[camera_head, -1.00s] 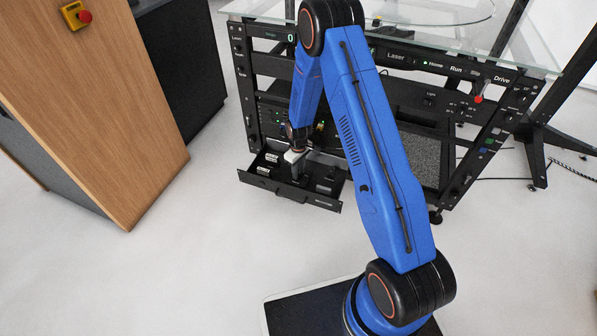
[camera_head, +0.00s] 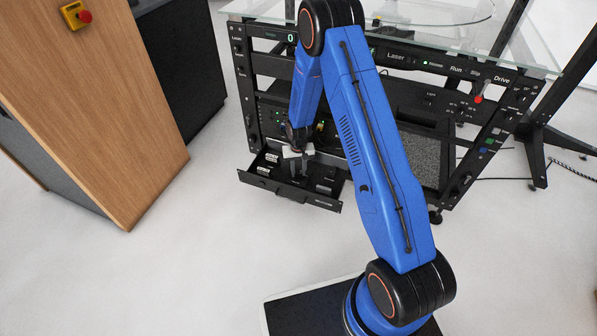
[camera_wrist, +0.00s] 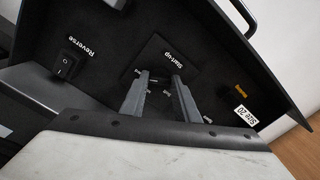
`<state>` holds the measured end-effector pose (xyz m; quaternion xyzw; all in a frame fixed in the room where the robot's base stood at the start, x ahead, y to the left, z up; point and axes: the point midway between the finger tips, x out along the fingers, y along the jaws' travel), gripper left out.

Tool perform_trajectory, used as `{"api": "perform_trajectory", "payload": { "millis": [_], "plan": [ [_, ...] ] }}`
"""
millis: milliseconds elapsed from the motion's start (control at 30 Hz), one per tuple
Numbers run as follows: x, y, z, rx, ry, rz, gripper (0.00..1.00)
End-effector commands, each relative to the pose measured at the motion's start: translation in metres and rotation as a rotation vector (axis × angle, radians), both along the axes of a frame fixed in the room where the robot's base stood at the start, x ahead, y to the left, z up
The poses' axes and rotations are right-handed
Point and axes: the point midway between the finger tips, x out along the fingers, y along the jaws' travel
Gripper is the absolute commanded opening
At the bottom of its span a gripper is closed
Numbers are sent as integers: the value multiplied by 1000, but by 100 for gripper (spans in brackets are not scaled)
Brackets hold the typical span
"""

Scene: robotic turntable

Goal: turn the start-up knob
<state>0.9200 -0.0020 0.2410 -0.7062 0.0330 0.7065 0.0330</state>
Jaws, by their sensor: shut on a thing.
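The plate labelled Start-up (camera_wrist: 172,52) is in the wrist view, on the dark floor of the pulled-out drawer (camera_head: 323,203). My gripper (camera_wrist: 159,77) reaches down to this plate with both fingers, and small position marks show around the tips. It is shut on the start-up knob, which is largely hidden between the fingers, so its setting cannot be read. In the head view my gripper (camera_head: 299,168) is low inside the drawer, below the blue arm.
A Reverse switch (camera_wrist: 65,66) is on the same panel, and a Size 20 tag (camera_wrist: 245,116) is near the drawer wall. The black rack with a glass top (camera_head: 535,62) stands behind. A wooden cabinet (camera_head: 110,120) is at left.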

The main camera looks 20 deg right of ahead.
Motion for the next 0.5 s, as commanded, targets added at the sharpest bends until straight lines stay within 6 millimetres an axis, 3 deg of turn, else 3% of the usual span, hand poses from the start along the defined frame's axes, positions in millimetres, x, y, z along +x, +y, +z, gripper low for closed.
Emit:
{"api": "perform_trajectory", "payload": {
  "millis": [500],
  "plan": [
    [0, 0, 0, 0, 0, -28, 6]
  ]
}}
